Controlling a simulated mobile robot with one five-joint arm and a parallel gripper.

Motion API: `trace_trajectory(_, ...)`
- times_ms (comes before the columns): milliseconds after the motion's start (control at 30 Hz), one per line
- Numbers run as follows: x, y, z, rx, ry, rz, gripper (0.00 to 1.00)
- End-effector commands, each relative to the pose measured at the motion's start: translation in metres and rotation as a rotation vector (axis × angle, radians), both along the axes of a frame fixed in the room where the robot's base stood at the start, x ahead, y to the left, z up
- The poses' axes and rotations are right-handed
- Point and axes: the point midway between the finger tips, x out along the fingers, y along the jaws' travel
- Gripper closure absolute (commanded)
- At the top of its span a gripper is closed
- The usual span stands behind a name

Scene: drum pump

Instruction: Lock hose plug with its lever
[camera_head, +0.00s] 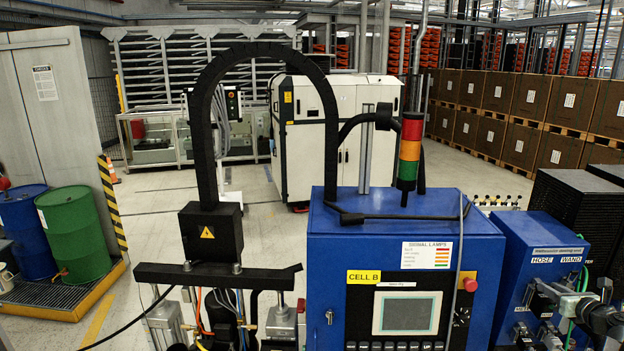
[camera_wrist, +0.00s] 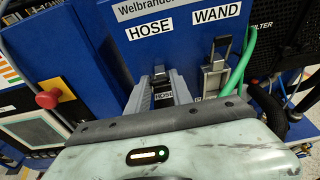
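The blue unit (camera_wrist: 130,50) carries a HOSE label (camera_wrist: 149,30) and a WAND label (camera_wrist: 216,14). Below HOSE, a dark fitting (camera_wrist: 162,86) with a small HOSE tag sits between the two grey fingers of my gripper (camera_wrist: 162,76). The fingers are apart, one on each side of it; whether they touch it I cannot tell. The plug's seat and lower part are hidden by my gripper body. Below WAND, a metal latch with an upright black lever (camera_wrist: 219,50) stands to the right. In the head view, my arm reaches the blue unit (camera_head: 522,262) from the right.
A green hose (camera_wrist: 241,62) runs close to the right of the WAND latch. A dark filter unit (camera_wrist: 275,35) stands further right. A red stop button (camera_wrist: 48,99) sticks out at left, on the blue control cabinet (camera_head: 330,265) with the signal lamps (camera_head: 410,150).

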Motion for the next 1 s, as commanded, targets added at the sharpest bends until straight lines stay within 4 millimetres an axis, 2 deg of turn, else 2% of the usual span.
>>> trace_trajectory(1000, -0.0022, -0.0003, -0.0067, -0.004, -0.073, 0.0, 0.89)
